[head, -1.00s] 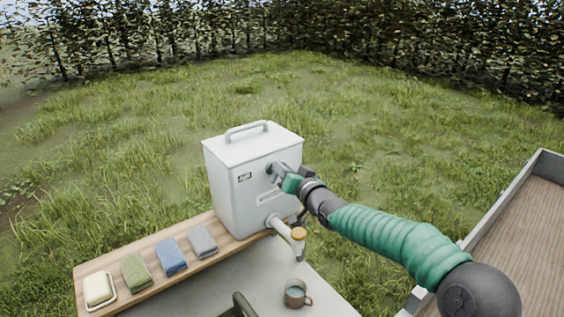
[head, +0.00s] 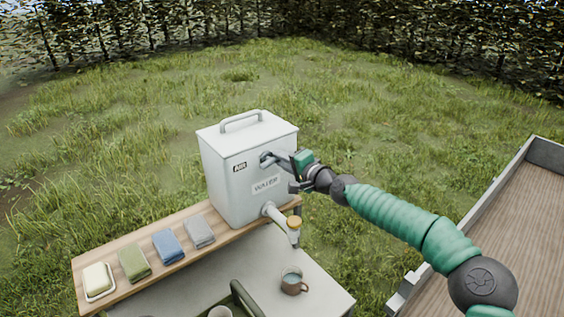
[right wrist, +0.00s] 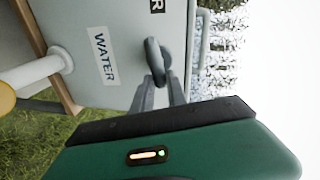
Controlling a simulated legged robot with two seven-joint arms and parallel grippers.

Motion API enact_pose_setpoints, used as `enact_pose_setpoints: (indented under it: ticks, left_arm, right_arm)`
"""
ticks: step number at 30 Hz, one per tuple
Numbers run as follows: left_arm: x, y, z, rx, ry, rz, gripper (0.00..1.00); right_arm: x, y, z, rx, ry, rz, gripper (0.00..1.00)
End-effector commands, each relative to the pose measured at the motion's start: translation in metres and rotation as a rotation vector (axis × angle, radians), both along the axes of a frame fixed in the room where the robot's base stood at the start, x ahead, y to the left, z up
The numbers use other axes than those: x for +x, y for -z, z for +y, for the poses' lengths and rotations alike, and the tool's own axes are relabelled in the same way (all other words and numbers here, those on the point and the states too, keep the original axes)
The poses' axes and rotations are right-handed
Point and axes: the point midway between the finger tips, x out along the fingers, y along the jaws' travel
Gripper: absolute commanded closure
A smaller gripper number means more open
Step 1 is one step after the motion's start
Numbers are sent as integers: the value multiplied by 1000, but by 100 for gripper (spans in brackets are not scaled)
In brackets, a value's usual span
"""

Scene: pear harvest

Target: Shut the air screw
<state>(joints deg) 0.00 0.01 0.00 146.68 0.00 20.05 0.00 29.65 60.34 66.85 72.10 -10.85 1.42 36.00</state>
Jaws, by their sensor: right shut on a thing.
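The air screw, a grey knob (right wrist: 155,60), sits on the front of the white water tank (head: 222,180), beside the AIR label. My right gripper (head: 267,160) comes in from the right, its fingers at the screw. In the right wrist view, the two grey fingers (right wrist: 160,84) are closed on the knob. The fingers partly cover it, so its exact turn is hard to tell. My left gripper is not in view.
A tap with a yellow-orange top (head: 294,222) juts from the tank low down. Folded cloths (head: 167,246) and a soap dish (head: 98,281) lie along the wooden shelf (head: 185,250). A wood-floored trailer (head: 495,225) is at right.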

Motion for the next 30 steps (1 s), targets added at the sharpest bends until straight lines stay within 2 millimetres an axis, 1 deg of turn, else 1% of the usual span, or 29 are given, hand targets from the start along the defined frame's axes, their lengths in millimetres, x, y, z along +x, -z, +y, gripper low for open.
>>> enact_pose_setpoints:
  ticks: [1, 10, 27, 28, 30]
  left_arm:
    - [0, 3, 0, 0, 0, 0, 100]
    - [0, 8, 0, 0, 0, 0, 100]
    - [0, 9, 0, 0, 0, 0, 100]
    - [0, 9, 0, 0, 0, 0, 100]
    - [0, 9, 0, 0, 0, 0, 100]
  right_arm:
    - [1, 4, -1, 24, 1, 20, 100]
    - [1, 6, -2, 130, 1, 97, 100]
    - [1, 7, -1, 157, 1, 119, 100]
    - [1, 7, -1, 157, 1, 119, 81]
    - [1, 7, -1, 157, 0, 118, 72]
